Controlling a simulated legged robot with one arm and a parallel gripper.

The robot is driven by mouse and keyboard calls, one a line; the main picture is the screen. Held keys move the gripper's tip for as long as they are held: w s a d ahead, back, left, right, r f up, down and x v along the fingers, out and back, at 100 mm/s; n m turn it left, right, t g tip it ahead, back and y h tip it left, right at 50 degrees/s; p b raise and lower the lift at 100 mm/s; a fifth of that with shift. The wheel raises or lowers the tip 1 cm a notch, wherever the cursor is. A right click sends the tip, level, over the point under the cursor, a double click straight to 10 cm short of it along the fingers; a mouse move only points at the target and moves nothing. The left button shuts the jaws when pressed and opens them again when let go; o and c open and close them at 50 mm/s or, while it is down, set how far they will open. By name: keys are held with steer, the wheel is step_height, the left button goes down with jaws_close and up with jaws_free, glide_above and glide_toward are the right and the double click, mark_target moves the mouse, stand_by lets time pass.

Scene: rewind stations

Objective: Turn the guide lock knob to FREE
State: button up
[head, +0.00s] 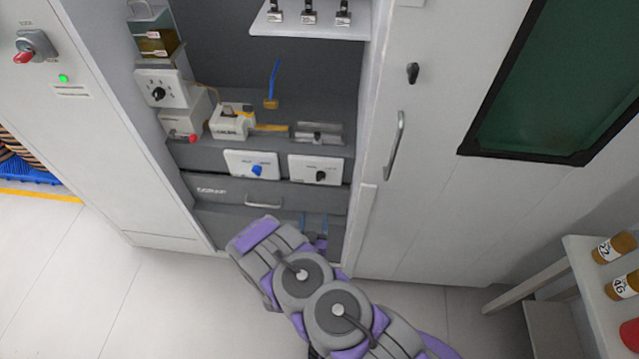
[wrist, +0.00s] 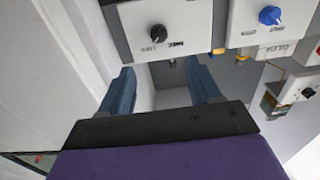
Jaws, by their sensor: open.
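Two white panels stand side by side in the cabinet bay. The right one (head: 302,163) carries a black knob (head: 321,175), and the left one carries a blue knob (head: 257,170). In the wrist view the picture is turned over; the black knob (wrist: 158,34) is just beyond my fingers, and the blue knob (wrist: 269,15) is at upper right. Small words flank the black knob, too small to read surely, so I cannot tell its setting. My gripper (wrist: 162,85) is open and empty. In the head view its blue fingers (head: 313,224) show below the panels, apart from both knobs.
A SCRAP drawer with a handle (head: 263,204) lies under the panels. A white door with a long handle (head: 395,145) is at right. A selector box (head: 160,90) and red button (head: 193,138) are at left. A shelf with jars (head: 622,285) stands lower right.

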mark_target(321, 177)
steer(key=w+b, duration=0.1)
steer(key=w, duration=0.4)
steer(key=w+b, duration=0.1)
steer(key=w, duration=0.9)
steer(key=shift+d+b, duration=0.35)
steer(key=shift+b, duration=0.05)
steer(key=shift+c, duration=0.4)
steer(key=c, duration=1)
steer(key=shift+o, duration=0.2)
